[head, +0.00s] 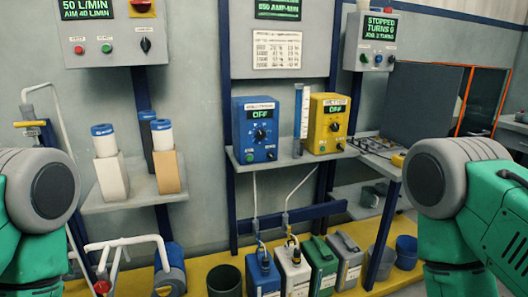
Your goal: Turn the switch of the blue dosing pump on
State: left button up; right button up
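The blue dosing pump (243,134) stands on a wall shelf near the middle of the head view. Its small display (260,114) reads OFF in green. Below the display is a dark round knob (260,134), with a green part and another small control low on the front. Which of these is the switch is too small to tell. My left and right arms show at the picture's edges, well apart from the pump. Neither gripper is in view.
A yellow pump (326,125) stands right of the blue one, with a clear cylinder (304,112) between them. The shelf (290,160) juts out. Several canisters (293,272) stand below. Filter housings sit on a left shelf (135,197). Space before the blue pump looks clear.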

aim_at(270, 155)
jog(key=i+l, duration=0.75)
